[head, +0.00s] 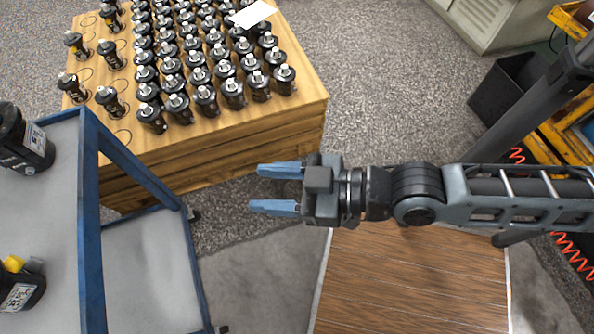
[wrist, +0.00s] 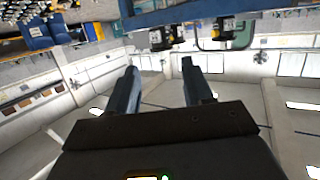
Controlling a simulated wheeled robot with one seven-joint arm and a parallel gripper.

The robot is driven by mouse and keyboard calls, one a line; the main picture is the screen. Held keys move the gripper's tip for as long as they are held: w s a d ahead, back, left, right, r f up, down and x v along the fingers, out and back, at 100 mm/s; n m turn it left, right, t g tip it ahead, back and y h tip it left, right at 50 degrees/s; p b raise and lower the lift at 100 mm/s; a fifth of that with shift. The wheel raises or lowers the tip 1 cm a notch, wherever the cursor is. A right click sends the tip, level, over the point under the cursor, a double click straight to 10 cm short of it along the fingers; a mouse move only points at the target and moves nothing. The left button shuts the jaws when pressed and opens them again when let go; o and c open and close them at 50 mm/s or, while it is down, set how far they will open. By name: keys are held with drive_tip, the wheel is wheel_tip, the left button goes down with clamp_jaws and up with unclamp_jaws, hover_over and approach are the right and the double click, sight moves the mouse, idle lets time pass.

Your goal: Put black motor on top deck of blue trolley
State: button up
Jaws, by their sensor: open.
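The blue trolley (head: 88,215) is at the left of the head view, with a grey top deck (head: 55,215) and a lower deck (head: 150,265). Two black motors sit on the top deck: one (head: 25,140) at the far side and one with a yellow part (head: 20,285) nearer. Many more black motors (head: 232,93) stand upright in rows on a wooden block. My gripper (head: 275,188) is open and empty, its blue fingers pointing left toward the trolley, in the gap right of it. In the wrist view my gripper (wrist: 160,72) is empty; the trolley edge (wrist: 200,14) and dark motors (wrist: 225,28) appear upside down.
The wooden block (head: 215,150) fills the back left; a white sheet (head: 254,14) lies on it. A wood-brown surface (head: 410,280) is below my arm. A dark bin (head: 508,90) and yellow framework (head: 570,130) are at the right. Grey floor is clear behind my gripper.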

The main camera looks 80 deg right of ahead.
drive_tip(key=s+r+m+h, duration=0.1)
drive_tip(key=s+r, duration=0.4)
drive_tip(key=s, duration=0.4)
drive_tip(key=shift+d+r+g, duration=0.25)
drive_tip(key=shift+r+g, duration=0.05)
idle(0.6)
